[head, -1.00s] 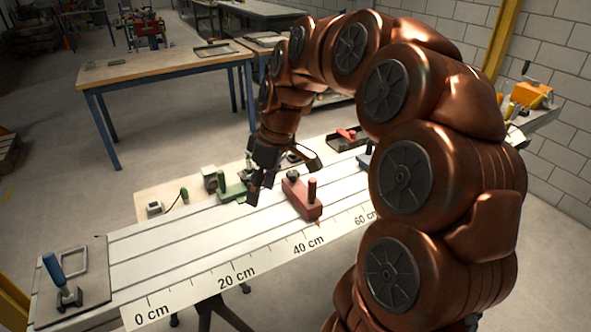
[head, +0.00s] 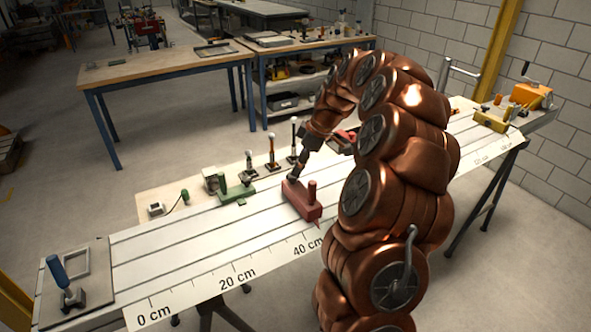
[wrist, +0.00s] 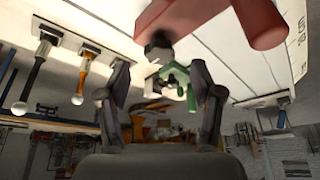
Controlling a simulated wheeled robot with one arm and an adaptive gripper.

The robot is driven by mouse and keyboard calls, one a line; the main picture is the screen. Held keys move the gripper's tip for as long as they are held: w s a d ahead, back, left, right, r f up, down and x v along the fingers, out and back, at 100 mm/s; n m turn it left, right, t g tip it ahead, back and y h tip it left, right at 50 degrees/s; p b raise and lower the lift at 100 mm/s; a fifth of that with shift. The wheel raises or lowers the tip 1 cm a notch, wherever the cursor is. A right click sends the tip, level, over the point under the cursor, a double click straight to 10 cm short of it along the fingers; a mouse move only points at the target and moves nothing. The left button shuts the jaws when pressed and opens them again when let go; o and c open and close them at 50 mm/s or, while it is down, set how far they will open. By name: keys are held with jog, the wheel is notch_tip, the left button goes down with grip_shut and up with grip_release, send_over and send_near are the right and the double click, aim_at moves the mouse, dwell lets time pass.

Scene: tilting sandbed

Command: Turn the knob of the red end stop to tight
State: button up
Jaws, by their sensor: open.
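The red end stop (head: 304,203) sits on the white slotted bed near the 40 cm mark, with a red upright post at its near end. In the wrist view the red end stop (wrist: 188,14) is at the top, and its dark knob (wrist: 158,47) hangs just beyond my fingertips, roughly centred between them. My gripper (wrist: 158,68) is open, one finger on each side, with no visible contact on the knob. In the head view my gripper (head: 295,172) points down at the far end of the red stop, where it largely hides the knob.
A green end stop (head: 237,191) stands on the bed left of the red one. Several upright levers with pale ball tips, such as the orange one (head: 271,150), line the bed's far edge. A blue-handled clamp (head: 66,280) is at the left end. The bed between is clear.

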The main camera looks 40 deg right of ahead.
aim_at(293, 179)
jog(key=shift+p+x, duration=0.45)
jog(key=shift+x, duration=1.4)
jog(key=c, duration=1.1)
jog(key=shift+c, duration=0.2)
